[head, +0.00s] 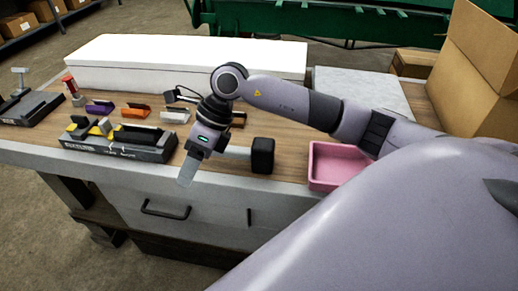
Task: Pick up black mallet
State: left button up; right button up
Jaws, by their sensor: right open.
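The black mallet (262,155) lies near the front edge of the workbench, left of the pink tray. Its dark block-shaped head shows clearly. A pale grey bar runs left from the head to my gripper; I cannot tell whether it is all handle or partly a finger. My right gripper (194,163) is open, left of the mallet head and over the front part of the bench. One finger points down past the front edge of the top. The gripper body hides what lies behind it. My left gripper is not in view.
A pink tray (323,181) sits right of the mallet. A black and grey holder (118,145) and several small coloured pieces lie to the left. A long white box (150,62) stands behind. An open cardboard box (478,75) is at the right.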

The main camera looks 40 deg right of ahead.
aim_at(244, 150)
jog(key=d+h, duration=0.2)
jog(key=d, duration=0.2)
jog(key=w+d+r+h, duration=0.1)
jog(key=d+h, duration=0.1)
jog(key=d, duration=0.3)
jog(key=d+m+h, duration=0.1)
jog(key=d+h, duration=0.1)
jog(key=d, duration=0.3)
jog(key=shift+w+r+g, duration=0.15)
jog(key=shift+r+g, duration=0.05)
jog(key=shift+g, duration=0.2)
jog(key=shift+d+f+h, duration=0.1)
jog(key=shift+f+h, duration=0.15)
jog(key=shift+h, duration=0.05)
jog(key=f, duration=0.3)
jog(key=f+p, duration=0.1)
jog(key=f, duration=0.2)
jog(key=shift+a+f, duration=0.2)
jog(key=shift+f, duration=0.05)
grip_shut()
